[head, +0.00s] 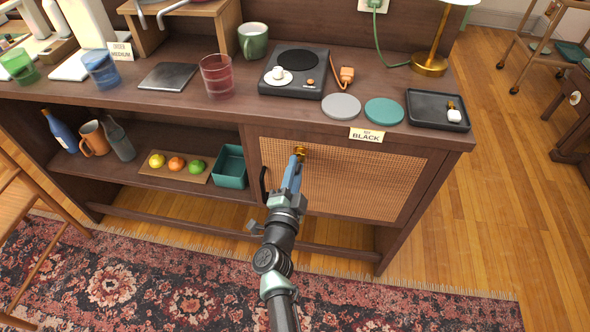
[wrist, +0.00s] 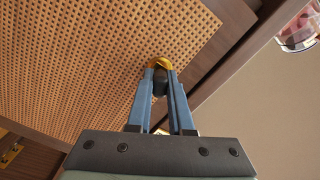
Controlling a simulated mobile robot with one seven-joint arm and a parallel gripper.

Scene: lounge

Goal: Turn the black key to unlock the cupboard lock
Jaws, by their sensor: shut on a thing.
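The cupboard door (head: 350,182) has a woven cane panel in a dark wood frame and looks closed. Its brass lock (head: 300,151) is near the door's upper left and also shows in the wrist view (wrist: 161,61). My gripper (head: 297,161) reaches up to the lock. In the wrist view, its blue fingers (wrist: 163,75) are shut on the black key (wrist: 160,84), right at the lock. The fingers hide most of the key in the head view, and I cannot tell how far it is turned.
A black door handle (head: 263,184) is just left of my gripper. A label reading BLACK (head: 366,135) is on the top's front edge. A black tray (head: 425,101) holds a small white-and-brass object. A teal bin (head: 229,166) stands on the open shelf at left.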

